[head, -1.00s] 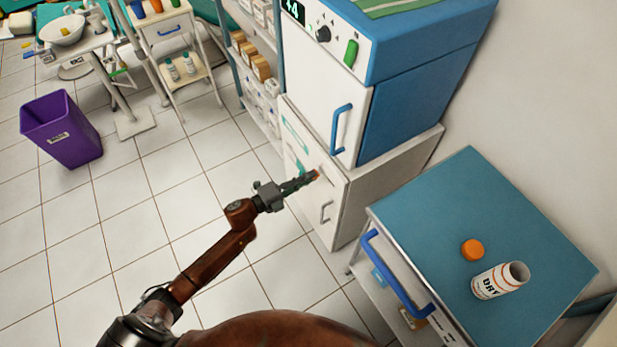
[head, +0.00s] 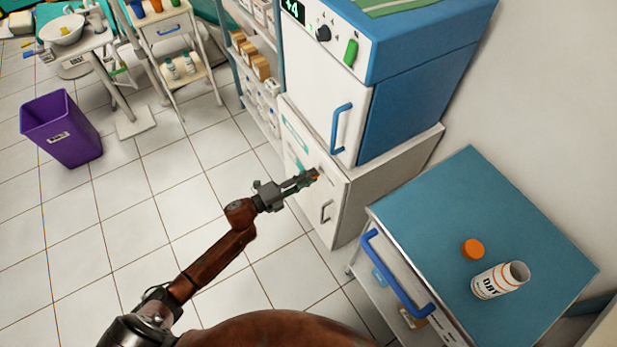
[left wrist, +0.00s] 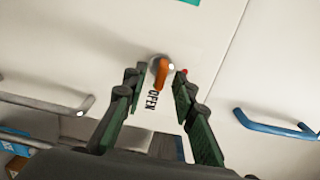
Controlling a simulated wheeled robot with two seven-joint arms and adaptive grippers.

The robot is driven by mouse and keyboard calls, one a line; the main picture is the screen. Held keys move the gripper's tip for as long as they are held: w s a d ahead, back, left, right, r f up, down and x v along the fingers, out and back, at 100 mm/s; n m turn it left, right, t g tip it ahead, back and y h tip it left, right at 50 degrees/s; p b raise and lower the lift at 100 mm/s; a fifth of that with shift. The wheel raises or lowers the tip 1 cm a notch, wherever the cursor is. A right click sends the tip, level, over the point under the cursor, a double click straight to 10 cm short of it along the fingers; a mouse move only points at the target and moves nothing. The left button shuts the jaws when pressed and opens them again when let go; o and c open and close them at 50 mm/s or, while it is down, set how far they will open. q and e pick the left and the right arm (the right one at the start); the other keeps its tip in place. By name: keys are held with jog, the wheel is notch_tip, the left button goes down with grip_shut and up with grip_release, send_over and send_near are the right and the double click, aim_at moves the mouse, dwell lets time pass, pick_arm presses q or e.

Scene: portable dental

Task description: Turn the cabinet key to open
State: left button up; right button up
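The orange cabinet key (left wrist: 161,74) sits in a round metal lock on the white cabinet door (left wrist: 215,30). In the head view the key (head: 316,173) is small and partly behind my fingers, on the low white cabinet (head: 350,213). My left gripper (left wrist: 158,82) is at the lock, its two green-padded fingers apart on either side of the key. Gaps show between the fingers and the key. The gripper (head: 306,180) also shows in the head view. A dark label reading OPEN (left wrist: 152,100) is beside the lock. My right gripper is not in view.
A blue-and-white unit (head: 420,110) with a blue handle (head: 340,128) stands on the cabinet. At right, a blue-topped cart (head: 520,215) carries an orange cap (head: 473,249) and a white bottle (head: 500,280). Tiled floor (head: 110,230) at left is clear near my arm.

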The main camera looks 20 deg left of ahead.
pick_arm(q)
jog(key=shift+a, duration=0.1)
jog(key=v, duration=1.2)
